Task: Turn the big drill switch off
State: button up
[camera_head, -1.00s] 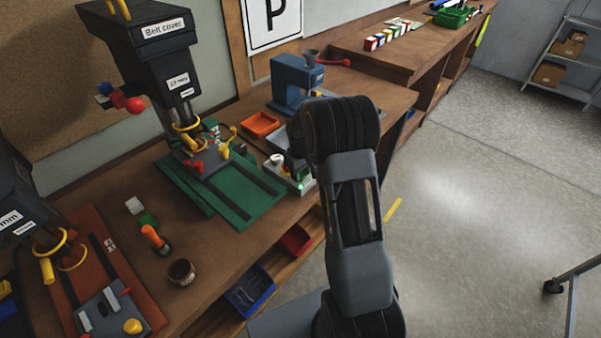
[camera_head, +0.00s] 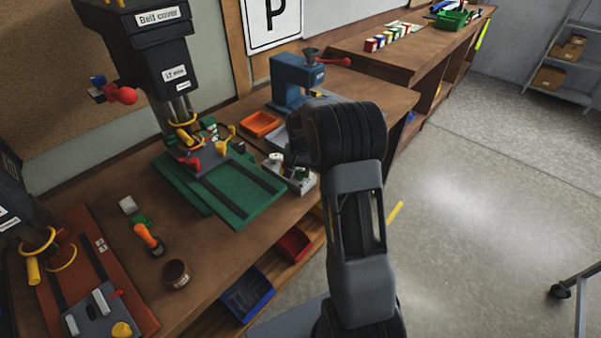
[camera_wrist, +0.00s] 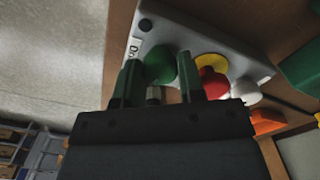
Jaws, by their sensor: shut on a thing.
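The big drill (camera_head: 165,50) stands on a green base (camera_head: 240,186) at the left. A grey control box (camera_head: 302,183) sits beside that base at the table edge. In the wrist view, the box (camera_wrist: 215,30) carries a green dome (camera_wrist: 160,64), a red button (camera_wrist: 214,84) on a yellow ring and a white knob (camera_wrist: 245,90). My gripper (camera_wrist: 158,84) is at the box, its fingers around a small metallic switch lever (camera_wrist: 153,95) beside the green dome. The lever is mostly hidden by the fingers, so its position cannot be told. In the head view, my arm hides part of the box.
A blue press (camera_head: 291,82) with a red handle and an orange tray (camera_head: 259,124) stand behind the box. A smaller drill's red base (camera_head: 92,265), an orange-handled tool (camera_head: 148,236) and a brown cup (camera_head: 176,274) are at lower left.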

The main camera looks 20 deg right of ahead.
jog(key=shift+m, duration=1)
